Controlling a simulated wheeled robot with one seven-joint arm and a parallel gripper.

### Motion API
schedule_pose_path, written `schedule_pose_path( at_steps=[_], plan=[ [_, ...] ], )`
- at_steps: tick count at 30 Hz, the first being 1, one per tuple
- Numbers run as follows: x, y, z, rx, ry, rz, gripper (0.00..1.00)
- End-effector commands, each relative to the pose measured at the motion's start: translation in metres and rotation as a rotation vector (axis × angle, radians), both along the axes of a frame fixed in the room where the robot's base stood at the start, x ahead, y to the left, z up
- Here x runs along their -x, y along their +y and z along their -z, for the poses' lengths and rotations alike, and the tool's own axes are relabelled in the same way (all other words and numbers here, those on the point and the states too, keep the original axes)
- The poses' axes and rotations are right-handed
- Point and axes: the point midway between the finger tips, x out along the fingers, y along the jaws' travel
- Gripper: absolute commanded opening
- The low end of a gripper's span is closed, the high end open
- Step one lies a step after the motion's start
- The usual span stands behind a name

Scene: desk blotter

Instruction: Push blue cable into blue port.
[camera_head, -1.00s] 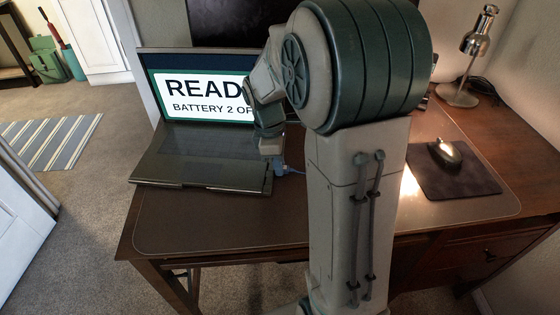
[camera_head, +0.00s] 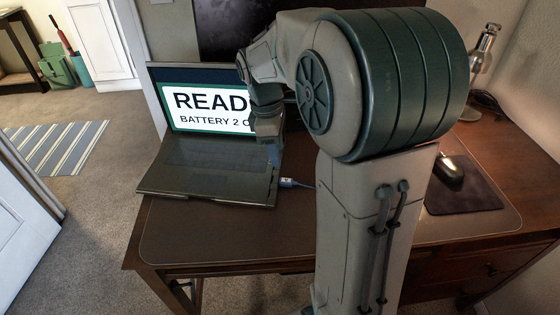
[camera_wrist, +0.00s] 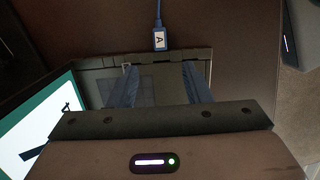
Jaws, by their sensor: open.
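The blue cable (camera_head: 288,183) lies on the desk at the laptop's right edge. Its plug, labelled "A", also shows in the wrist view (camera_wrist: 159,40), with its end at the laptop's side edge. I cannot tell how deep it sits, and the blue port itself is hidden. The dark laptop (camera_head: 205,172) is open, and its screen reads "READ…" and "BATTERY 2 O…", partly covered by my arm. My gripper (camera_head: 270,153) is over the right part of the laptop. In the wrist view its two bluish fingers (camera_wrist: 160,82) are apart and empty, clear of the plug.
A mouse (camera_head: 449,169) on a dark pad (camera_head: 465,200) and a metal lamp (camera_head: 485,45) stand at the right of the desk. A dark monitor (camera_head: 225,30) is behind the laptop. The blotter's front left (camera_head: 200,235) is clear.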

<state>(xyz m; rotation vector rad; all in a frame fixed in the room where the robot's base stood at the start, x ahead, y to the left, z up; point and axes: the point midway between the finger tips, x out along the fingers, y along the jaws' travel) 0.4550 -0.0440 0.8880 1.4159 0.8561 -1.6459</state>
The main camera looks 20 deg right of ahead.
Motion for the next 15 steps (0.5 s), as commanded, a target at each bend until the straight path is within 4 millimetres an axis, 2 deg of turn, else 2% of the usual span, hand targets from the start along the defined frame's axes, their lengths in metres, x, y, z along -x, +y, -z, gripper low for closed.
schedule_pose_path(
  at_steps=[1, 6, 15],
  plan=[
    [-0.002, 0.002, -0.014, 0.000, -0.004, 0.000, 0.44],
    [-0.003, 0.005, -0.036, -0.001, 0.000, -0.001, 0.44],
    [-0.003, 0.007, -0.046, -0.001, 0.001, -0.001, 0.44]
  ],
)
